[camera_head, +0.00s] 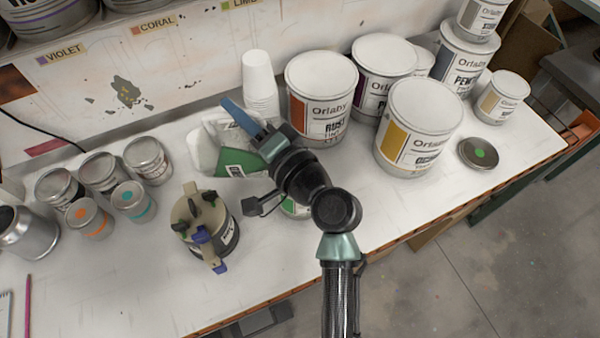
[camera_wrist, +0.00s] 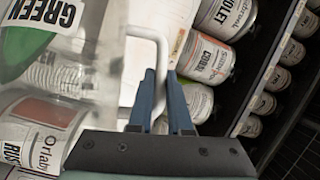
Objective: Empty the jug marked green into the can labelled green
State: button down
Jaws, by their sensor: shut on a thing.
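The jug (camera_head: 240,163) is pale and see-through, with a green patch on its side, and looks tilted. In the wrist view the jug (camera_wrist: 100,60) fills the left side, its label reading GREEN. My gripper (camera_head: 228,106) is shut on the jug's white handle (camera_wrist: 150,38); its blue fingers (camera_wrist: 161,78) close around it. A can with a green label (camera_head: 296,209) stands on the bench below my wrist. My arm hides most of that can, so its opening and contents do not show.
A stack of white cups (camera_head: 259,80) and a Rust tub (camera_head: 320,95) stand close behind the jug. An ochre tub (camera_head: 415,125) is to the right. A beige clamp-topped can (camera_head: 205,225) and several small tins (camera_head: 148,160) are to the left. The bench front is mostly bare.

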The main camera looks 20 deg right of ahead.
jog(key=shift+s+d+r+m+t+b, duration=0.2)
jog(key=shift+d+b, duration=0.2)
jog(key=shift+b, duration=0.15)
jog(key=shift+s+d+r+m+t+b, duration=0.1)
jog(key=shift+s+d+m+t+b, duration=0.1)
jog(key=shift+d+b, duration=0.3)
dwell(1.2)
